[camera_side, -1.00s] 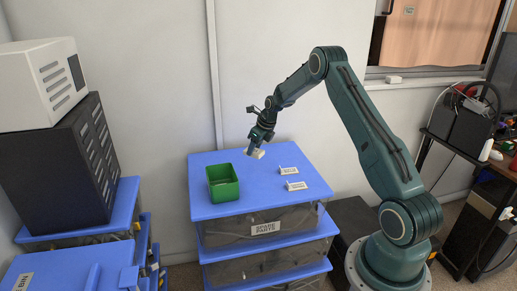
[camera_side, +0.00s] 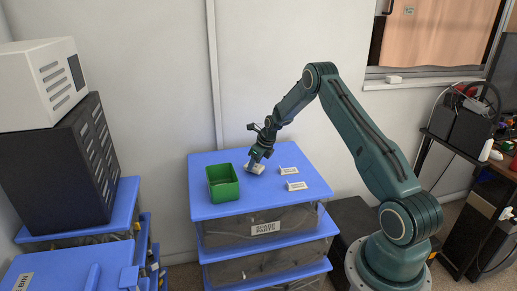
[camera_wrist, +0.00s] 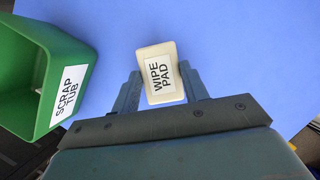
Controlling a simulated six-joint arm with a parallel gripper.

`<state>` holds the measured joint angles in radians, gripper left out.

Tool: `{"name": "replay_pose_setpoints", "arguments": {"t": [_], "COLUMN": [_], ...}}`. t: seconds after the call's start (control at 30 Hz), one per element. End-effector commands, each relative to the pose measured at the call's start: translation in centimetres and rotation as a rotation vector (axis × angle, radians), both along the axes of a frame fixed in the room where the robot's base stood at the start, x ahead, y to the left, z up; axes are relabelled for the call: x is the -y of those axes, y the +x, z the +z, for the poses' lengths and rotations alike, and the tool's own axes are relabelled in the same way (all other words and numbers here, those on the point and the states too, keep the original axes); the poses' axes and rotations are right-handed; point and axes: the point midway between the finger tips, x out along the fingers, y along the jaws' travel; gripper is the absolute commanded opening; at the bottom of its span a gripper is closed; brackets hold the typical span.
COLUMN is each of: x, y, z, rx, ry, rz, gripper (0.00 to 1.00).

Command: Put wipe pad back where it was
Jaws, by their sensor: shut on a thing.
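The wipe pad (camera_wrist: 160,72) is a small cream block with a "WIPE PAD" label. My gripper (camera_wrist: 160,88) is shut on it, with one finger on each side. In the side view my gripper (camera_side: 257,161) is low over the blue top of the drawer unit (camera_side: 225,210), and the wipe pad (camera_side: 255,169) is at or very near that surface. I cannot tell whether it touches. The pad is to the right of the green scrap tub and left of two small labelled plates.
The open green scrap tub (camera_side: 223,184) stands on the blue top, left of my gripper; its label (camera_wrist: 68,95) faces the pad. Two labelled plates (camera_side: 289,170) (camera_side: 297,186) lie to the right. The front of the top is clear. A wall is behind.

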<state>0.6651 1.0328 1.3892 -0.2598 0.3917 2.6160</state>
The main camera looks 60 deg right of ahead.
Motion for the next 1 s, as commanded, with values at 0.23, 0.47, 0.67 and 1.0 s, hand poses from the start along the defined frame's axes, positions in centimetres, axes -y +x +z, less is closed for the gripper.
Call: {"name": "replay_pose_setpoints", "arguments": {"t": [0.23, 0.47, 0.67, 1.0], "x": [0.01, 0.01, 0.01, 0.02], "y": [0.01, 0.01, 0.0, 0.02], "z": [-0.29, -0.28, -0.37, -0.7], "rx": [0.0, 0.001, 0.0, 0.001], "ry": [-0.001, -0.001, 0.0, -0.001], "rz": [0.0, 0.0, 0.0, 0.0], "gripper": [0.07, 0.07, 0.07, 0.07]}}
